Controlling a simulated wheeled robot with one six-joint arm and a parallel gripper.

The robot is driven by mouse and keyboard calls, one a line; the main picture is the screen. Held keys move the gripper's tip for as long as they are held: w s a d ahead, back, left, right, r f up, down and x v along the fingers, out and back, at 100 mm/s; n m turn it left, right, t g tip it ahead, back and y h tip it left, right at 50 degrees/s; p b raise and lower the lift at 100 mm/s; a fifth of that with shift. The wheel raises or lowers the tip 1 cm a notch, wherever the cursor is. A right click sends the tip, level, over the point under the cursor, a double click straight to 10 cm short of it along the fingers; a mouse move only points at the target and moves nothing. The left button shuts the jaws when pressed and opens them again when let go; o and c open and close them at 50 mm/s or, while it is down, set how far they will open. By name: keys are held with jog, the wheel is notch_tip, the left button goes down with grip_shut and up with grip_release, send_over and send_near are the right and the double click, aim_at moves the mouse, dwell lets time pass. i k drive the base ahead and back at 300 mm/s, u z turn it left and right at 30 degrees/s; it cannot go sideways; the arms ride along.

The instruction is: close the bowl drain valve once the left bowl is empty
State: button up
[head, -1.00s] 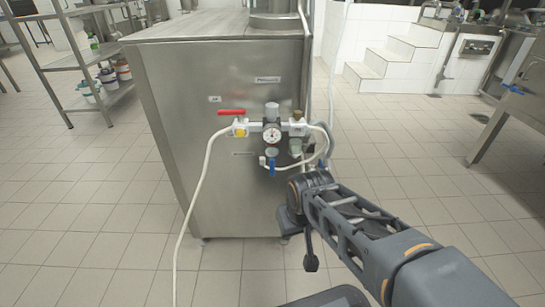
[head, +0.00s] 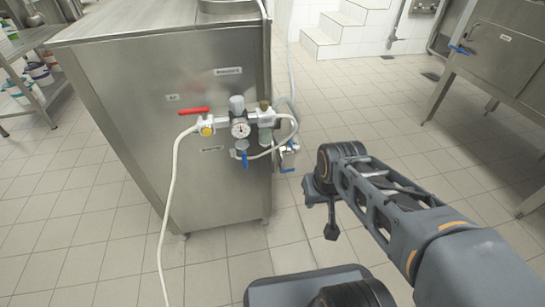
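A small valve with a blue handle (head: 289,160) sits low at the right side of the steel cabinet (head: 215,185). Another blue handle (head: 245,159) hangs below the gauge on the cabinet's front. I cannot tell which of them, if either, is the bowl drain valve. The base of a round steel vessel (head: 228,6) stands on the cabinet, cut off by the top edge. No bowl's inside is visible. My gripper (head: 330,226) hangs dark at the arm's end, right of and below the small valve, apart from it. Its fingers are not clear.
A red lever (head: 194,111), a pressure gauge (head: 240,129) and a white hose (head: 170,200) are on the cabinet front. A steel tank (head: 505,45) on legs, with a blue handle (head: 459,49), stands right. White steps (head: 340,28) are behind. Tiled floor between is open.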

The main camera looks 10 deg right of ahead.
aim_at(243, 152)
jog(key=z, duration=0.3)
jog(key=k, duration=0.85)
jog(key=u, duration=1.5)
jog(key=i, duration=0.45)
jog(key=z, duration=0.2)
